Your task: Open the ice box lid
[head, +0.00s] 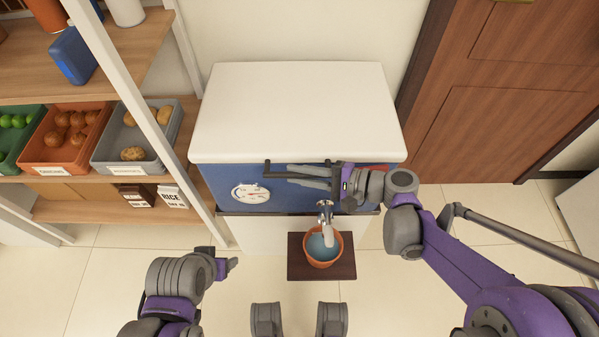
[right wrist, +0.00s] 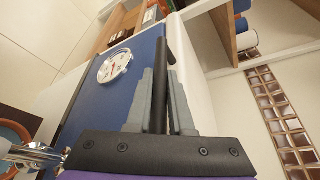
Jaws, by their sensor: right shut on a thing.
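The ice box stands against the wall in the middle of the head view, with a blue front (head: 225,190) and a broad white lid (head: 295,110). The lid lies flat and looks closed. A black bar handle (head: 280,175) runs along the lid's front edge. My right gripper (head: 312,177) reaches in from the right and is shut on the handle. In the right wrist view, its grey fingers lie on both sides of the dark handle bar (right wrist: 161,70). My left gripper (head: 222,262) is low on the left, away from the box, its fingers unclear.
An orange bucket (head: 324,247) sits on a dark mat (head: 345,265) under a metal tap (head: 324,210) on the box front. A shelf with produce bins (head: 137,138) stands close on the left. A wooden door (head: 500,90) is at right.

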